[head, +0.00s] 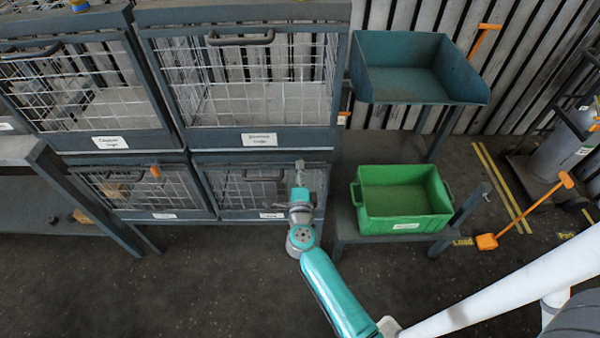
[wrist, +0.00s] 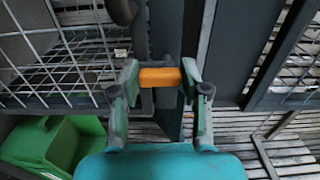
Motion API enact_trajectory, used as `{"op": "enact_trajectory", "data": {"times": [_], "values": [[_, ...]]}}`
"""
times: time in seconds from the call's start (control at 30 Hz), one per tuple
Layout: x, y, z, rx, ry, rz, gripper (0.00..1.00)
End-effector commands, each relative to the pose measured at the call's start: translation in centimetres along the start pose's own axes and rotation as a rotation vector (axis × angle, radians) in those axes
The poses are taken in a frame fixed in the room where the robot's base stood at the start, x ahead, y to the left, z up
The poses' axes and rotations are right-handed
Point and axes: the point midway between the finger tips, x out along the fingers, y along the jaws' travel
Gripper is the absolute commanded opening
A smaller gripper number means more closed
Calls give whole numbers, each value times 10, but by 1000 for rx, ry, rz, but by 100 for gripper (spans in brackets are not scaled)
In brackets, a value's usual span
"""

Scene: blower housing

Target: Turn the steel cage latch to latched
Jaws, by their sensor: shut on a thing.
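The orange latch handle (wrist: 160,77) shows in the wrist view, lying across the picture between my fingertips. My gripper (wrist: 160,82) is shut on it, with one finger at each end. The dark frame of a mesh cage is right behind the handle. In the head view my gripper (head: 300,168) is in front of the lower right cage (head: 235,184), near its right side. The latch handle is hidden by my gripper there. The cage's small label is too small to read.
A green bin (head: 405,192) stands on a low bench right of my gripper. A teal open tray (head: 420,68) stands behind it. Other mesh cages are above and left, including one with an orange latch (head: 155,171). Dark floor in front is clear.

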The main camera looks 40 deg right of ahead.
Motion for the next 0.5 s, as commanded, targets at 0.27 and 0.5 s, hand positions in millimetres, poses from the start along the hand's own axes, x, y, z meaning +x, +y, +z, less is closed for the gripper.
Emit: {"op": "enact_trajectory", "data": {"times": [0.27, 0.5], "values": [[0, 0, 1, -1, -2, 1, 71], [-3, 0, 0, 0, -2, 1, 71]]}}
